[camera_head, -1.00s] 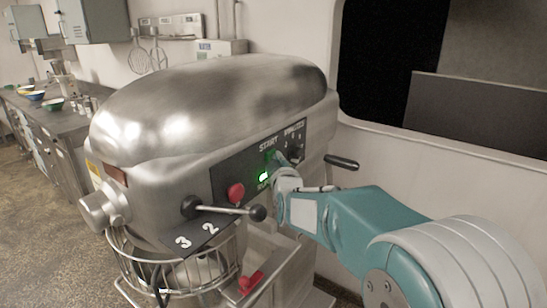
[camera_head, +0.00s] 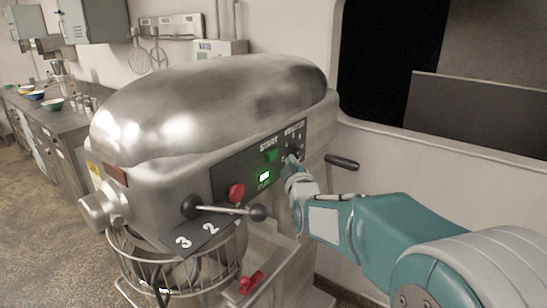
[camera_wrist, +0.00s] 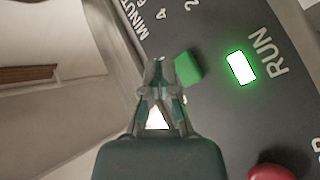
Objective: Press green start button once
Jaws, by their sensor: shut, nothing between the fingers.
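The green start button (camera_head: 271,156) sits on the dark control panel of a large metal mixer, under the word START. A lit green-white RUN lamp (camera_head: 264,176) glows just below it. In the wrist view the green button (camera_wrist: 188,68) is just right of my fingertips, and the lit lamp (camera_wrist: 241,67) is further right beside the word RUN. My gripper (camera_head: 290,160) is to the right of the button in the head view, near the timer knob. In the wrist view my gripper (camera_wrist: 158,62) has its fingertips together with nothing between them. It appears apart from the button.
A red button (camera_head: 236,193) is on the panel left of the lamp; it also shows in the wrist view (camera_wrist: 272,173). A lever with a black ball (camera_head: 257,213) sticks out below. The wire bowl guard (camera_head: 170,275) is under the mixer head. A counter with bowls stands at left.

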